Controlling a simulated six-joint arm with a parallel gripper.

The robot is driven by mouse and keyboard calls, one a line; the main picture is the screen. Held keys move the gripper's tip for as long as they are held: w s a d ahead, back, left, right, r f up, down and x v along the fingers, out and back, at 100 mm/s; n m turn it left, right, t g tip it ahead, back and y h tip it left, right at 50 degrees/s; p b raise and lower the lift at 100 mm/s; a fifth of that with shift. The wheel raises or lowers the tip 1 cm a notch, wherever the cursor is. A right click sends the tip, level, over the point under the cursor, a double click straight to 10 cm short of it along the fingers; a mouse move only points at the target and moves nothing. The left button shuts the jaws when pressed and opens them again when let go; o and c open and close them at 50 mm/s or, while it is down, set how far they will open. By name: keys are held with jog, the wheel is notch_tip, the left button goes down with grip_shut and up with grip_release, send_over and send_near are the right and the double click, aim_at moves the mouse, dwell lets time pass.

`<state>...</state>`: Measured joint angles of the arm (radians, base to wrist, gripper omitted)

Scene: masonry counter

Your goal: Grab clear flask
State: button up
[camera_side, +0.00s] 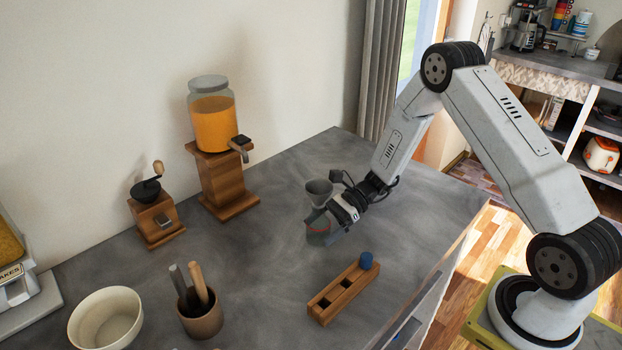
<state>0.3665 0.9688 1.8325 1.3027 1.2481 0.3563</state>
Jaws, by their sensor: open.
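My gripper (322,221) is open and reaches in from the right at the flask's upper part. Its fingers appear to lie on either side of the flask. The gripper hides part of the flask's middle, and I cannot tell whether the fingers touch it.
A wooden block (338,297) with square holes and a blue knob lies in front. A cup of utensils (201,316), a white bowl (106,318), a grinder (156,216) and a jar dispenser (213,124) stand left. The counter's back right (335,153) is clear.

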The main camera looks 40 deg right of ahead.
jog(key=shift+c, duration=0.2)
jog(key=c, duration=1.2)
jog(key=shift+r, duration=0.2)
jog(key=shift+r, duration=0.75)
jog(key=shift+s+d+r, duration=0.1)
jog(key=shift+s+r, duration=1.75)
jog(key=shift+s, duration=0.5)
jog(key=shift+s+a+r, duration=0.1)
jog(key=shift+s+r, duration=1.8)
jog(key=shift+s, duration=0.4)
jog(key=shift+s+d+r, duration=0.1)
jog(key=shift+s+r, duration=1.75)
jog(key=shift+s, duration=0.5)
